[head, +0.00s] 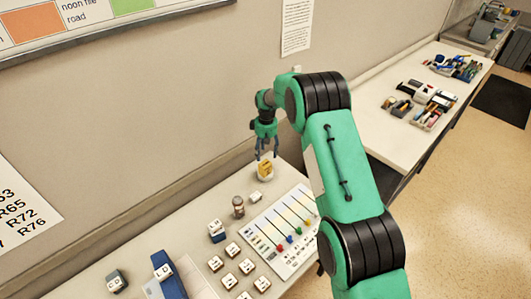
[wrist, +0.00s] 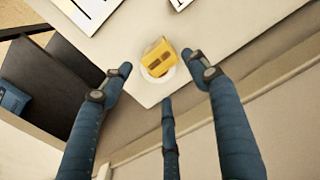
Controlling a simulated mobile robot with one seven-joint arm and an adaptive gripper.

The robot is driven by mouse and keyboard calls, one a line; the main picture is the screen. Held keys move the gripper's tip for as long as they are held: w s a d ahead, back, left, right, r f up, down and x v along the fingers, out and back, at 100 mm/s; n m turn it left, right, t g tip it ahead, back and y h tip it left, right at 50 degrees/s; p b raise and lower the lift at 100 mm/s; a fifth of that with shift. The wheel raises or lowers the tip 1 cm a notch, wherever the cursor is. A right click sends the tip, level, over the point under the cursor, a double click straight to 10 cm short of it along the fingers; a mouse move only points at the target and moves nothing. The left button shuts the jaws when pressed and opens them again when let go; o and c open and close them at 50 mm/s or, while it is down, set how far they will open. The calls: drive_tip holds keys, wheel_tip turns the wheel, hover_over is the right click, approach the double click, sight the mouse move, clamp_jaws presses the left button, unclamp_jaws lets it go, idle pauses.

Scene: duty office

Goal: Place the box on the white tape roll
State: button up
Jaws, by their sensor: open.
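A yellow box (head: 265,168) sits on the white tape roll (head: 264,178) near the back edge of the desk. In the wrist view the yellow box (wrist: 158,55) rests tilted on the white tape roll (wrist: 148,74), whose rim shows around its lower side. My gripper (head: 266,155) is above the box with its fingers spread. In the wrist view my gripper (wrist: 160,80) is open and its fingers stand apart from the box, with nothing between them. The box's underside is hidden.
A panel with coloured sliders (head: 285,230), a small brown jar (head: 238,206) and several white blocks (head: 232,250) stand on the desk nearby. A wall rises behind the desk. A second table (head: 385,130) with tools stands at the right.

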idle(0.4)
drive_tip(key=s+d+r+m+t, duration=0.1)
drive_tip(key=s+d+r, duration=0.3)
drive_tip(key=r, duration=0.6)
drive_tip(key=s+d+r+m, duration=0.1)
drive_tip(key=s+d+r, duration=0.25)
drive_tip(key=r, duration=0.55)
drive_tip(key=s+d+r+m+t, duration=0.1)
drive_tip(key=s+d+r, duration=0.35)
drive_tip(key=r, duration=0.55)
drive_tip(key=s+d+r+m, duration=0.1)
drive_tip(key=s+d+r, duration=0.1)
drive_tip(key=s+r, duration=0.3)
drive_tip(key=s+d+r+m+t, duration=0.1)
drive_tip(key=s+d+r, duration=0.2)
drive_tip(key=s, duration=0.4)
drive_tip(key=s+d+r+m, duration=0.1)
drive_tip(key=s+d+r, duration=0.1)
drive_tip(key=s+r, duration=0.35)
drive_tip(key=s+d+m+t, duration=0.1)
drive_tip(key=s+d, duration=0.2)
drive_tip(key=s, duration=1.1)
drive_tip(key=s+d+f+m+t, duration=0.1)
drive_tip(key=s+d+m, duration=0.1)
drive_tip(key=s, duration=1.2)
drive_tip(key=shift+d+f+m+t, duration=0.3)
drive_tip(key=shift+d, duration=0.35)
